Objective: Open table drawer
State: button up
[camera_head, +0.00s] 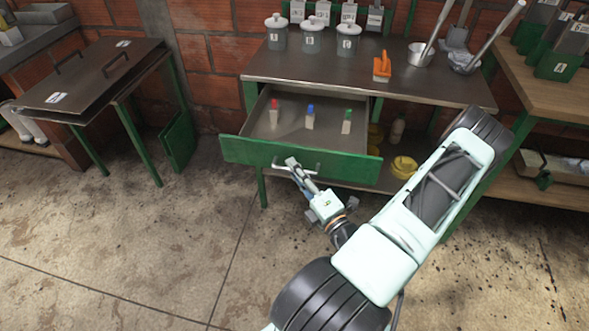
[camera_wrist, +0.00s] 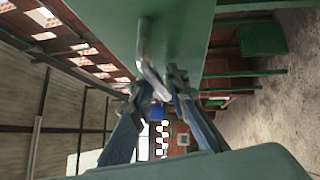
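The table drawer (camera_head: 240,150) has a green front and stands pulled well out from under the metal-topped table (camera_head: 390,82). Inside it are three small bottles with red (camera_head: 274,112), blue (camera_head: 310,117) and green (camera_head: 347,122) caps. A metal bar handle (camera_head: 312,167) runs across the drawer front. The exact contact is partly hidden.
Lidded jars (camera_head: 312,38), an orange object (camera_head: 382,67) and metal pots (camera_head: 420,55) stand on the tabletop. A yellow object (camera_head: 404,167) lies on the lower shelf. A metal-covered stand (camera_head: 95,75) is at left and a wooden bench (camera_head: 545,85) at right. The floor (camera_head: 120,240) in front is clear.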

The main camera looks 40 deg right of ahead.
jog(key=s+f, duration=0.1)
jog(key=s, duration=1.1)
jog(key=shift+a+f, duration=0.35)
jog(key=shift+a, duration=0.05)
jog(key=shift+w, duration=0.1)
